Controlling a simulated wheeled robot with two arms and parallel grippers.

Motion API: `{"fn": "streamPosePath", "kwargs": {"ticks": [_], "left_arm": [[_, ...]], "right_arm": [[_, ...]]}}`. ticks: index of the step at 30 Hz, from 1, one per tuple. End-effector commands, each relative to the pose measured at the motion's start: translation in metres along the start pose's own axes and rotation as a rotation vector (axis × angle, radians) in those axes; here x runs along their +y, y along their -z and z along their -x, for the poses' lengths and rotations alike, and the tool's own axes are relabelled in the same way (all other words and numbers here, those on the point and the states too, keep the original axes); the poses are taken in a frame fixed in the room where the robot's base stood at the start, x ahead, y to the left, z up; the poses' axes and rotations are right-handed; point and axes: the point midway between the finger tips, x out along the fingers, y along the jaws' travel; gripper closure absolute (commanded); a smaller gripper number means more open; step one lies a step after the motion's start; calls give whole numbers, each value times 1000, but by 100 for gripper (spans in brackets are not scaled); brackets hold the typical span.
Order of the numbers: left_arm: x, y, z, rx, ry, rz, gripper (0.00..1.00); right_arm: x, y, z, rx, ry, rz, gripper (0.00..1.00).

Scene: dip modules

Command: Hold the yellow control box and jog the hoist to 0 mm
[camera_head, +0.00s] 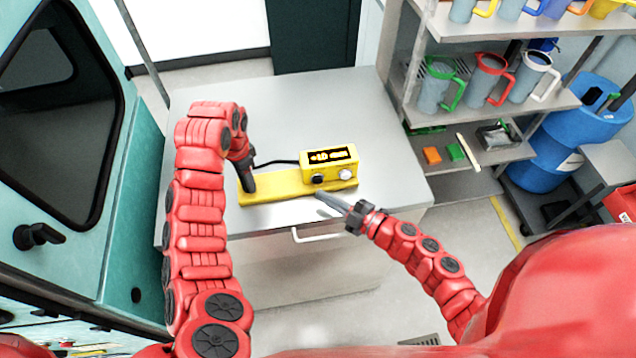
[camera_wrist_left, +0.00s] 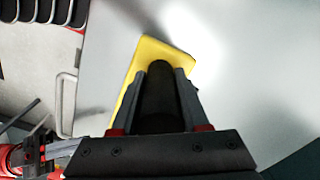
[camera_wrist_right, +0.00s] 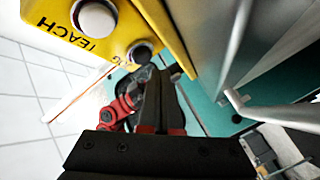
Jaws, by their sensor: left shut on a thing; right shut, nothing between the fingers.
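The yellow control box (camera_head: 330,165) sits at the right of a flat yellow base (camera_head: 275,188) on the grey cabinet top. Its display (camera_head: 331,156) has orange digits, too small to read surely. A dark button (camera_head: 318,179) and a white button (camera_head: 346,174) are on its front. My left gripper (camera_head: 246,165) is shut on the black grip (camera_wrist_left: 158,95) at the base's left end. My right gripper (camera_head: 320,196) is shut and empty, its tips just in front of the box, below the dark button. The right wrist view shows the closed fingers (camera_wrist_right: 160,90) near the dark button (camera_wrist_right: 140,52) and "TEACH" lettering.
A black cable runs from the box's left. A handle (camera_head: 315,237) juts from the cabinet front. Shelves at right hold several mugs (camera_head: 485,80) and small blocks. A blue barrel (camera_head: 560,130) stands beyond them. The cabinet top behind the box is clear.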

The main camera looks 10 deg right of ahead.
Motion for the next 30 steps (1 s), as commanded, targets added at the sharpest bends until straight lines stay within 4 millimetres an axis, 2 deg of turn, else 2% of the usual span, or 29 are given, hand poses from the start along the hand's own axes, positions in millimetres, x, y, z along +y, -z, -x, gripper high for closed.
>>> {"fn": "streamPosePath", "kwargs": {"ticks": [13, 24, 30], "left_arm": [[0, 0, 0, 0, 0, -1, 100], [0, 0, 0, 0, 0, -1, 100], [0, 0, 0, 1, 0, -1, 100]], "right_arm": [[-3, 5, 4, 3, -1, 2, 100], [-21, 22, 30, 3, -1, 3, 100], [-26, 29, 36, 5, -1, 2, 100]]}}
